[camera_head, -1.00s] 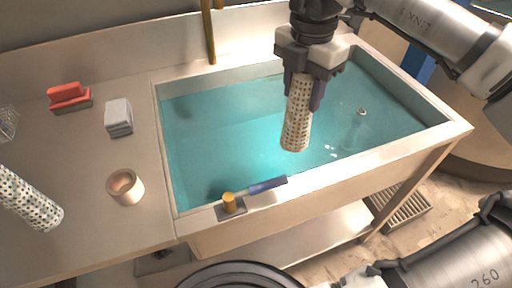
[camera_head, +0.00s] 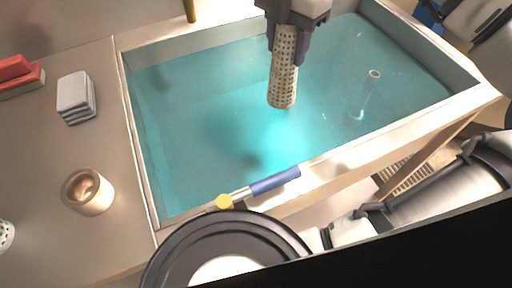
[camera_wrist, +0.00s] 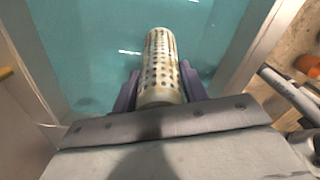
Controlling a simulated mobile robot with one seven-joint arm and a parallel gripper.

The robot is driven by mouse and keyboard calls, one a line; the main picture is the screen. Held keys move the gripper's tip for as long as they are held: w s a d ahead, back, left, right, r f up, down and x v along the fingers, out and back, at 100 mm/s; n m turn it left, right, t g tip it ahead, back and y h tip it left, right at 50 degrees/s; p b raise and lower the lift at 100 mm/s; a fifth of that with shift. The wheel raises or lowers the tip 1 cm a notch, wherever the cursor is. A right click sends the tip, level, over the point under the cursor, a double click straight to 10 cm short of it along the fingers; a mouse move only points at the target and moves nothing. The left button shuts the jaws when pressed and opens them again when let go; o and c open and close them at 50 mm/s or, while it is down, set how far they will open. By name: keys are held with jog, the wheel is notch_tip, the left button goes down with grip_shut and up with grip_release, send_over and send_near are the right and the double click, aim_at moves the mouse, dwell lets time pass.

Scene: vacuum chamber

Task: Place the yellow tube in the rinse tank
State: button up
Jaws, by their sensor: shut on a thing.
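The yellow tube (camera_head: 284,80) is a pale yellowish cylinder with rows of dark dots. My gripper (camera_head: 288,45) is shut on its upper end and holds it nearly upright over the rinse tank. In the wrist view the tube (camera_wrist: 161,62) sits between the two purple fingers of my gripper (camera_wrist: 158,92). The rinse tank (camera_head: 145,170) is a pale-rimmed basin full of teal water. The tube's lower end appears above or near the water; I cannot tell whether it touches.
A clear standpipe (camera_head: 366,95) rises in the tank's right part. A blue-handled tap (camera_head: 275,181) with a yellow knob lies on the front rim. On the left counter are a beige cup (camera_head: 88,192), a grey stack (camera_head: 76,97) and a red-topped block (camera_head: 18,72).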

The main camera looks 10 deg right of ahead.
notch_tip(320, 180, down, 23)
jog(key=b, duration=1.4)
jog(key=shift+b, duration=0.3)
jog(key=shift+f, duration=0.2)
jog(key=o, duration=1.2)
jog(key=shift+r, duration=0.1)
jog(key=shift+o, duration=0.2)
notch_tip(320, 180, up, 12)
jog(key=p, duration=0.2)
jog(key=shift+r, duration=0.15)
